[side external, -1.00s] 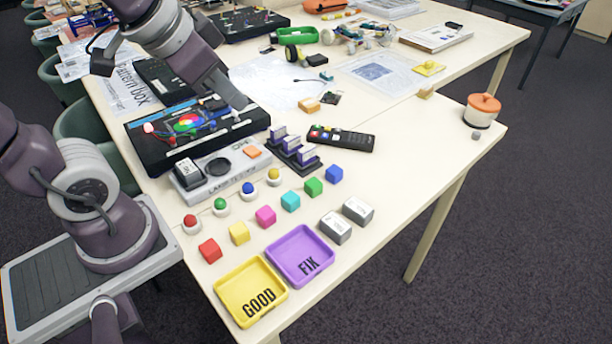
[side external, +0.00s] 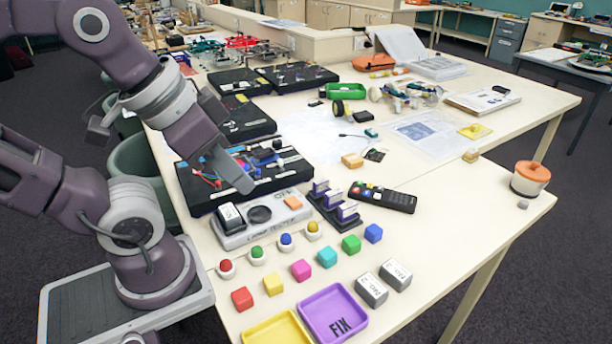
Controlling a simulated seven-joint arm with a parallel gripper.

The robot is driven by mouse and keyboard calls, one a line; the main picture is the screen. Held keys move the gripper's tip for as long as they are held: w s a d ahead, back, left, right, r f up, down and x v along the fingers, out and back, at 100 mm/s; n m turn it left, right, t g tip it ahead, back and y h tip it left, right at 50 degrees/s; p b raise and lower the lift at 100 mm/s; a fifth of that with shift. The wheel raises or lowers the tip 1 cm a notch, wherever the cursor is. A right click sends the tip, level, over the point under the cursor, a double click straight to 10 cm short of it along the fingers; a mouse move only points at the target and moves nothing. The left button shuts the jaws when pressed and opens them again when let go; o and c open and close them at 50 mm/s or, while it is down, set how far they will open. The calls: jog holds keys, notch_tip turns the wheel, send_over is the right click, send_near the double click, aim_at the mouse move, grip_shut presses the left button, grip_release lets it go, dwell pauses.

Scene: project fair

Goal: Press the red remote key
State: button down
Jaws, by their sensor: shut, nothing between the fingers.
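The remote (side external: 385,198) is a long black handset lying flat on the cream table, right of the purple lamp rack. Small coloured keys sit at its left end; they are too small for me to place the red one exactly. My gripper (side external: 243,184) is shut and empty. Its fingers point down and right, in front of the black wired board in the picture. The fingertips are well left of the remote and apart from it. Their height above the board is hard to tell.
Between gripper and remote stand the grey lamp tester (side external: 262,222) and the purple-topped rack (side external: 334,206). Coloured balls and cubes line the front, with a yellow tray (side external: 277,330) and purple tray (side external: 334,315). The table right of the remote (side external: 470,215) is clear.

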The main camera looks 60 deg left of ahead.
dwell(0.5)
